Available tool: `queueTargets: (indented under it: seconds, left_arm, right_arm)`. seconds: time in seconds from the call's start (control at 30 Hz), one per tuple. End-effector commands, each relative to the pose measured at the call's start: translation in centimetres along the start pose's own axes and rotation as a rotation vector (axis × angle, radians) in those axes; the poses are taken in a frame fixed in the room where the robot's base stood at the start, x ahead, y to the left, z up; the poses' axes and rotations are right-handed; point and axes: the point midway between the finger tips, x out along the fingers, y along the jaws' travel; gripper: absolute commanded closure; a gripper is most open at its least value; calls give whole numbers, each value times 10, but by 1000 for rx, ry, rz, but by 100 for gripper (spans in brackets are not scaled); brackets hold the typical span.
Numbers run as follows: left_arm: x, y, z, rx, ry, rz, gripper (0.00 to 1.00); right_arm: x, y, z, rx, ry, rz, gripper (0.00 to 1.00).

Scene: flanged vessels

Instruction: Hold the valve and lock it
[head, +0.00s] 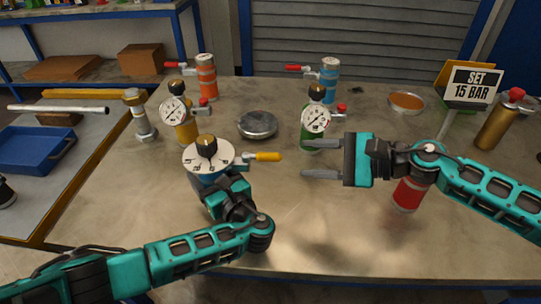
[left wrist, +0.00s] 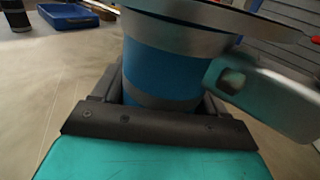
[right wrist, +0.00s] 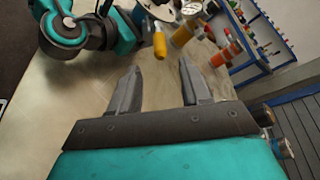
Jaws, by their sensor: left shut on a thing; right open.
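The valve (head: 208,158) has a round white dial face with a black knob (head: 206,145) on top, a blue body and a yellow-tipped lever (head: 266,157) pointing right. My left gripper (head: 213,182) is shut on its blue body, which fills the left wrist view (left wrist: 165,65). The valve's base is hidden behind the arm. My right gripper (head: 322,160) is open and empty, to the right of the lever and apart from it, its fingers pointing left. In the right wrist view the yellow lever (right wrist: 160,42) lies beyond the open fingers (right wrist: 158,88).
A yellow vessel (head: 185,128) and a green vessel (head: 308,135), both with gauges, stand behind. A metal dish (head: 257,124) lies between them. A red can (head: 408,194) is under my right arm. A sign (head: 472,85) reads "SET 15 BAR". The front middle of the table is clear.

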Motion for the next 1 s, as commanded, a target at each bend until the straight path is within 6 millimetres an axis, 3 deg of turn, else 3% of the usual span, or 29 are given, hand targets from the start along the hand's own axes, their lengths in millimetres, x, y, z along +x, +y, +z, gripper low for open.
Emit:
queueTargets:
  seconds: [0.3,0.5,0.9,1.0]
  left_arm:
    - [-1,0,0,1,1,-1,90]
    - [0,0,0,1,1,-1,90]
    - [0,0,0,1,1,-1,90]
    - [0,0,0,1,1,-1,90]
  right_arm:
    - [66,0,1,1,-4,2,53]
    - [90,0,1,2,-3,2,53]
    - [96,0,0,2,-1,2,53]
    - [96,0,0,2,-1,2,63]
